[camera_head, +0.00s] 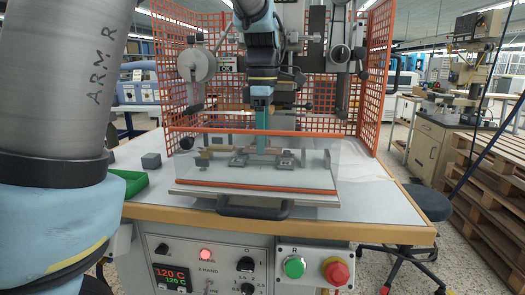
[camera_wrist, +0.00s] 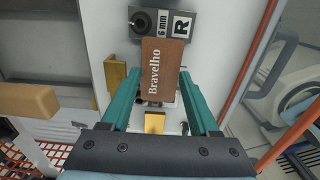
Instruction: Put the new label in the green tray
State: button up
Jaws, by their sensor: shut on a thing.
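My gripper (camera_head: 262,150) points down over the stamping press bed, behind a clear guard in the head view. In the wrist view its two teal fingers (camera_wrist: 162,78) are shut on a brown label (camera_wrist: 163,68) printed "Bravelho". The label lies between the fingertips, in front of a grey block marked "6 mm" and "R" (camera_wrist: 165,22). I cannot make out the label in the head view. The green tray (camera_head: 137,181) is on the table at the left, partly hidden behind my arm. The tray is not in the wrist view.
The clear guard (camera_head: 205,172) with orange edges stands in front of the press bed. Orange mesh screens (camera_head: 376,75) flank the press. A grey cube (camera_head: 151,160) sits near the tray. Brass stops (camera_wrist: 115,75) stand near the label. The table's front right is clear.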

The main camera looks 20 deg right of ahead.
jog(key=c, duration=0.5)
